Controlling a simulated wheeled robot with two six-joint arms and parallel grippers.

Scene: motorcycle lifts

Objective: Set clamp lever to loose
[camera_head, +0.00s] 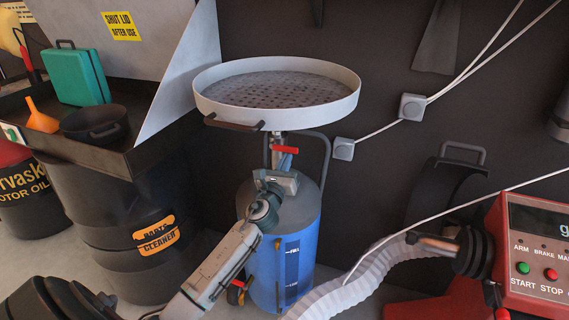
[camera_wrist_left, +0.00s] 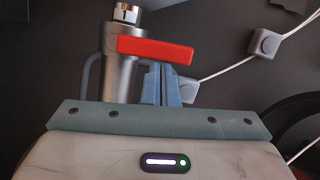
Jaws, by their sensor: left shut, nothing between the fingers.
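The red clamp lever (camera_head: 287,150) sticks out to the right from the metal post under the round drain pan (camera_head: 205,104). In the left wrist view the lever (camera_wrist_left: 155,49) is a red bar, lying nearly level, on a silver collar (camera_wrist_left: 121,78). My left gripper (camera_head: 284,160) is just below the lever in the head view. Its blue-grey fingers (camera_wrist_left: 160,84) are shut with nothing between them, and their tips appear close under the lever's middle. I cannot tell whether they touch it.
The blue drain tank (camera_head: 300,255) stands below the pan, with a dark tubular handle (camera_head: 326,165) beside the post. A black parts cleaner drum (camera_head: 100,225) stands to the left. A ribbed white hose (camera_head: 375,266) and a red control box (camera_head: 535,255) are at the right.

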